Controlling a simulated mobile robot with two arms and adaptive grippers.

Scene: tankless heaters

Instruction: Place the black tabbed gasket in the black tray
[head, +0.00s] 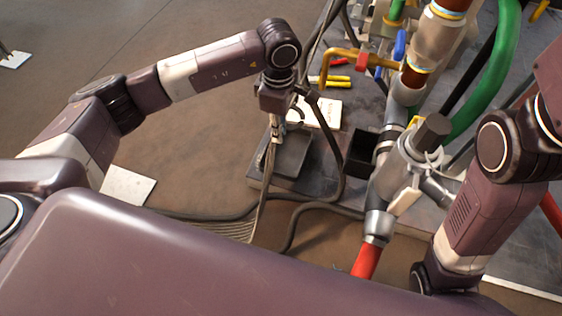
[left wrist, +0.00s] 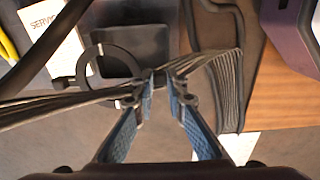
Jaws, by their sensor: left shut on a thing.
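My left gripper (head: 277,135) reaches down over the black tray (head: 293,150) in the head view. The ring overlaps the left part of the black tray (left wrist: 150,42) in that view. The exact height of the gasket above the tray cannot be told. Grey cables cross at the fingertips and partly hide the grip. My right arm shows at the right of the head view, but its gripper is out of view.
A black open box (head: 360,152) and a grey valve with pipes (head: 410,160) stand to the right. Loose dark cables run around the tray.

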